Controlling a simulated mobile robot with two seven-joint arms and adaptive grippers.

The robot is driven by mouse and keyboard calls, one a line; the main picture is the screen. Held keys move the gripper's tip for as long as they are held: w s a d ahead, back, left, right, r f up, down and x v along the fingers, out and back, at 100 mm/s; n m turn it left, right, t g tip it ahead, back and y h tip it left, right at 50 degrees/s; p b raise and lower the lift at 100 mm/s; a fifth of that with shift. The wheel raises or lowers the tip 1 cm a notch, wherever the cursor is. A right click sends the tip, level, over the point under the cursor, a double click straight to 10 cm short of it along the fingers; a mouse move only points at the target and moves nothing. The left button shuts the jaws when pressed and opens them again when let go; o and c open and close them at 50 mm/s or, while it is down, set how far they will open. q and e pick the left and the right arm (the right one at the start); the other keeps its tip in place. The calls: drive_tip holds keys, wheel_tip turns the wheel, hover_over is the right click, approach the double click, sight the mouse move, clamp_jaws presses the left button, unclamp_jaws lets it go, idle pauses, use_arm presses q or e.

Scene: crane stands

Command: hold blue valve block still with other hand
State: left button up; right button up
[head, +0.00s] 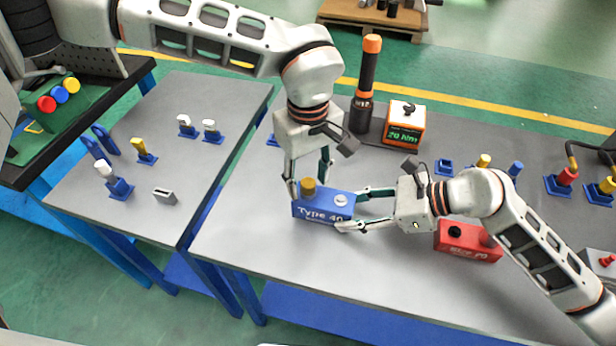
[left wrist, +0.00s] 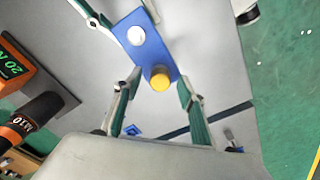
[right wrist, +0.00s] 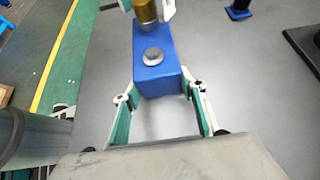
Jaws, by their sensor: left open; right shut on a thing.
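The blue valve block (head: 322,213), marked "Type 40", lies on the grey table with a brass-yellow fitting (left wrist: 160,80) at one end and a round silver cap (right wrist: 152,56) at the other. My right gripper (head: 350,208) is shut on the silver-cap end of the block, one finger on each side; the right wrist view shows the block (right wrist: 160,80) between its fingers. My left gripper (head: 309,184) points down over the other end. Its open fingers stand on either side of the yellow fitting, with slight gaps in the left wrist view.
A red block (head: 468,243) lies under my right forearm. A torque display box (head: 404,124) and a black-orange tool (head: 368,80) stand behind the block. Several blue stands with fittings are at the right and on the left table (head: 160,120). Table in front is clear.

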use_arm(q)
drive_tip(key=shift+r, duration=0.15)
drive_tip(key=shift+r, duration=2.4)
drive_tip(key=shift+r, duration=0.1)
wheel_tip(320, 180, up, 12)
use_arm(e)
drive_tip(key=o, duration=1.4)
